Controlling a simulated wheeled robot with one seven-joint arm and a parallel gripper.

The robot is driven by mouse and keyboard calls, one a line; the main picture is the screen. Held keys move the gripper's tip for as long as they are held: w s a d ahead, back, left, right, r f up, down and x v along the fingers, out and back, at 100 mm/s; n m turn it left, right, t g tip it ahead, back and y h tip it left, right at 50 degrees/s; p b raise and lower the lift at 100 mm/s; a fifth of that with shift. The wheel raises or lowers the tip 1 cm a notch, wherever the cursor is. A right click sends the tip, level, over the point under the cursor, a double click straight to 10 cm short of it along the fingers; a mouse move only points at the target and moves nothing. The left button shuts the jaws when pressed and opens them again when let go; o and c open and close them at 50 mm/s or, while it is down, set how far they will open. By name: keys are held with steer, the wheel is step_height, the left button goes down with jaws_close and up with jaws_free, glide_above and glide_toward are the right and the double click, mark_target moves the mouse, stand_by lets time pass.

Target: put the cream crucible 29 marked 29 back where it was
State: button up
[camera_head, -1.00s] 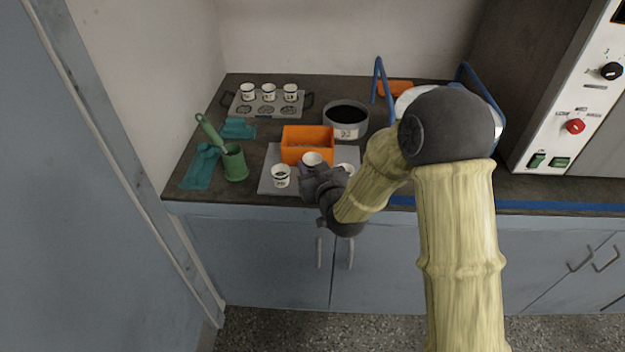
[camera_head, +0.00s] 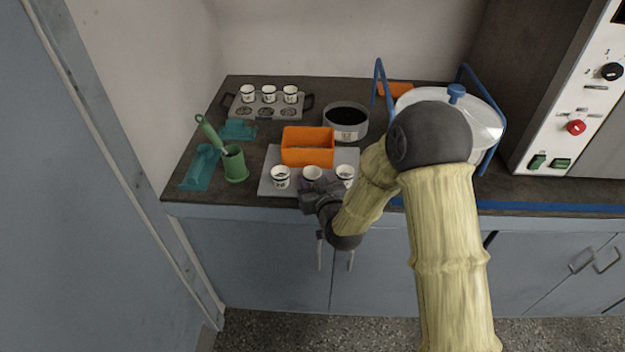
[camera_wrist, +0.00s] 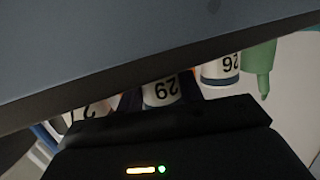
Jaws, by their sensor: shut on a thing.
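The cream crucible marked 29 (camera_wrist: 160,92) is between the fingers of my gripper in the wrist view. In the head view this crucible (camera_head: 312,173) is the middle one of three in a row at the front of a grey mat (camera_head: 268,187). My gripper (camera_head: 314,187) is shut on it from the front side. I cannot tell whether its base touches the mat. A crucible marked 26 (camera_wrist: 220,70) stands beside it, at the left in the head view (camera_head: 280,178). Another crucible (camera_head: 345,172) stands to the right; its mark is partly hidden in the wrist view.
An orange box (camera_head: 307,148) stands just behind the row. A grey rack (camera_head: 266,112) at the back holds three crucibles, with round places in front. A dark-filled sieve pan (camera_head: 346,122), a green pot (camera_head: 235,165) and teal pieces (camera_head: 200,168) stand nearby. The counter's front edge is close.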

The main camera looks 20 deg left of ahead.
steer(key=o, duration=1)
steer(key=shift+r, duration=0.1)
steer(key=shift+p+v, duration=3.25)
steer(key=shift+v, duration=2.75)
